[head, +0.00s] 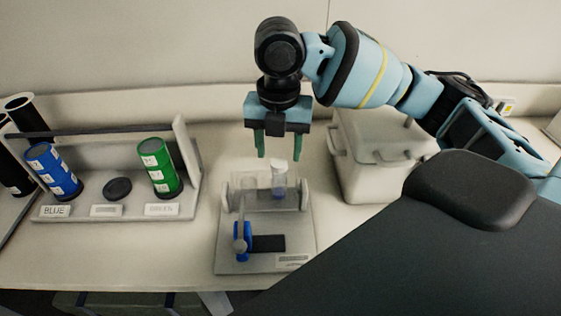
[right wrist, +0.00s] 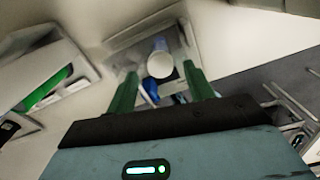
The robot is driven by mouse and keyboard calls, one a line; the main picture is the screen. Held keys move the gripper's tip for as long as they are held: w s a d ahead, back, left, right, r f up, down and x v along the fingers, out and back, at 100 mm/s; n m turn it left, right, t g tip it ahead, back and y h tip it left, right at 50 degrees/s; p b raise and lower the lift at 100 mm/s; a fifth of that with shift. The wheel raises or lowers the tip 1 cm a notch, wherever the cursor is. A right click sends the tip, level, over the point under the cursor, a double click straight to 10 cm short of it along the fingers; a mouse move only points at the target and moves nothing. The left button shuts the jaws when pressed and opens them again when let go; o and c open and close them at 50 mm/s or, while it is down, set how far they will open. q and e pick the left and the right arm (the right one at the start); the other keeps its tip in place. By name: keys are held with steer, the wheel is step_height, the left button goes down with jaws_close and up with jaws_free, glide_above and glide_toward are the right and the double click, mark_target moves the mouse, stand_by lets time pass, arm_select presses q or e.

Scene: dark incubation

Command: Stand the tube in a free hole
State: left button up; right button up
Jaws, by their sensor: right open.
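A small pale tube (head: 279,180) with a whitish top stands upright at a clear-walled holder (head: 250,201) on a grey base. A bluish band shows low on the tube. I cannot make out any hole around its foot. My right gripper (head: 279,156) is open and points down just above the tube, its two green fingers apart and empty. In the right wrist view the tube's round top (right wrist: 160,62) shows between the fingertips (right wrist: 159,72), farther away than they are. My left gripper is not in view.
A grey rack (head: 120,211) at left holds a blue-wrapped cylinder (head: 54,172), a green-wrapped cylinder (head: 161,168) and a dark round spot (head: 117,188) between them. A blue lever part (head: 242,243) sits on the holder's base. A pale lidded box (head: 375,160) stands close right.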

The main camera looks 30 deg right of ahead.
step_height(320, 180, up, 6)
steer(key=shift+r, duration=0.15)
stand_by(0.6)
